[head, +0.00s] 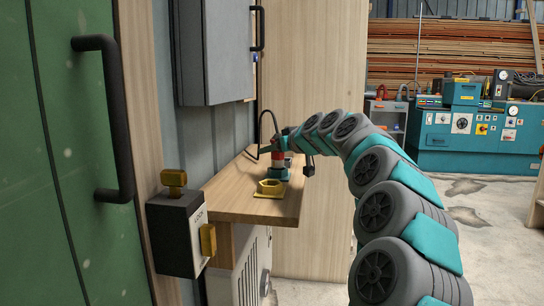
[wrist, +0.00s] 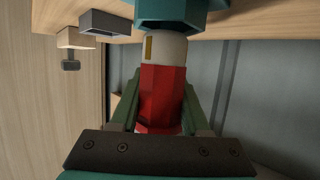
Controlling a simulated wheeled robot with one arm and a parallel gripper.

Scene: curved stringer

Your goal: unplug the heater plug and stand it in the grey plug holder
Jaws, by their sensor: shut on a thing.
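My gripper (wrist: 160,112) is shut on a red plug (wrist: 160,95) with a cream collar. The plug also shows in the head view (head: 278,159), small and partly hidden by my gripper. The collar end meets a teal socket (wrist: 180,12) at the top of the wrist view; in the head view the socket (head: 279,173) sits on the wooden shelf. I cannot tell how deep the plug sits in it. A grey box with a dark opening (wrist: 104,24) shows at the wrist view's upper left; it may be the plug holder.
A yellow square flange with a round collar (head: 270,188) sits on the wooden shelf (head: 225,195) in front of the socket. A black lock box with yellow knobs (head: 175,235) stands left of the shelf. A grey cabinet (head: 215,50) hangs above. Open floor lies right.

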